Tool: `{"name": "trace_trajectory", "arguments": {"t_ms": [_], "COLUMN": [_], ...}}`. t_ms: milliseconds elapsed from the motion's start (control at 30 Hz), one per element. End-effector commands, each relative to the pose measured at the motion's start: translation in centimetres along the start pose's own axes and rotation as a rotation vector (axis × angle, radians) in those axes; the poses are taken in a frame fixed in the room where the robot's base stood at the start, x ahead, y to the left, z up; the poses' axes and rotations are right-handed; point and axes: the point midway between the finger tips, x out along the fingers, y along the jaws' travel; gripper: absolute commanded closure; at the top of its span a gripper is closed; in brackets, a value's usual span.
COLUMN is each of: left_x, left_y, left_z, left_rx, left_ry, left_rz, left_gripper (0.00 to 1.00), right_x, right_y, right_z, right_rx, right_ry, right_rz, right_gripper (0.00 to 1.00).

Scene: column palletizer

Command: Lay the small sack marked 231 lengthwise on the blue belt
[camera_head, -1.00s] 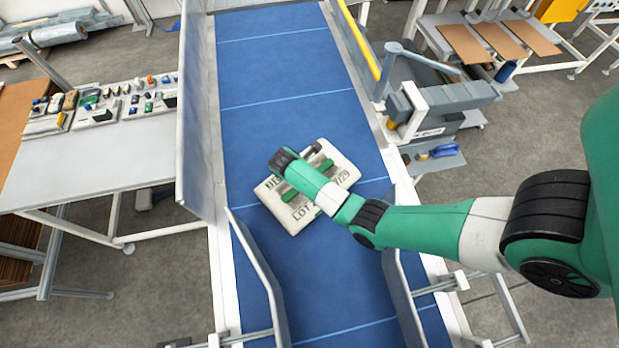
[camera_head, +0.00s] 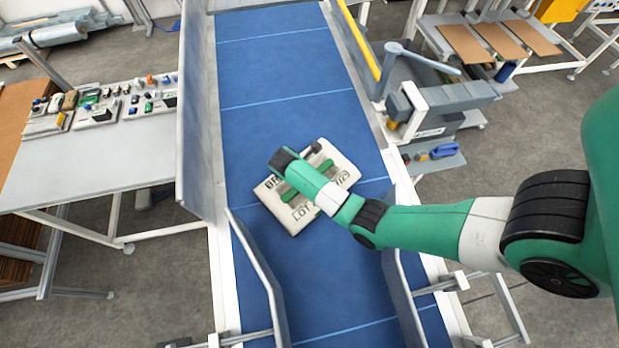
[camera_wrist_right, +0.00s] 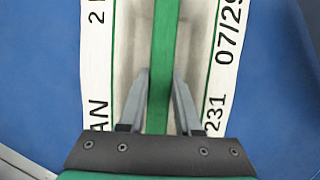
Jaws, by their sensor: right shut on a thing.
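The small sack (camera_head: 298,216) is pale with green stripes and black print. It is over the blue belt (camera_head: 285,60), turned at an angle to the belt's length, and appears to lie flat on it. The right wrist view shows 231 on the sack (camera_wrist_right: 215,75). My right gripper (camera_wrist_right: 161,80) has its fingers on either side of the sack's green middle strip and is shut on it. In the head view my right arm covers the sack's middle and hides the fingers. My left gripper is not in view.
Angled metal guides (camera_head: 262,275) and (camera_head: 402,300) flank the near belt. A tall side panel (camera_head: 196,120) stands along the left edge, and a yellow rail (camera_head: 358,45) along the right. The belt beyond the sack is clear. A bench with small items (camera_head: 95,150) stands left.

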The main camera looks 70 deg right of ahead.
Motion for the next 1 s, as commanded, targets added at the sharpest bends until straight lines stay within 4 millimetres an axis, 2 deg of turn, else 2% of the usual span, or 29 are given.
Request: {"name": "trace_trajectory", "arguments": {"t_ms": [367, 1000], "left_x": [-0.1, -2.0], "left_y": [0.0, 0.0], "left_z": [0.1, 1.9], "left_rx": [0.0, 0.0], "left_ry": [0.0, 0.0], "left_rz": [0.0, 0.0], "left_gripper": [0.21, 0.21], "right_x": [0.1, 1.2], "right_y": [0.1, 3.8], "right_z": [0.0, 2.2], "right_rx": [0.0, 0.003], "right_ry": [0.001, -0.001], "right_rz": [0.0, 0.004], "right_gripper": [1.0, 1.0]}}
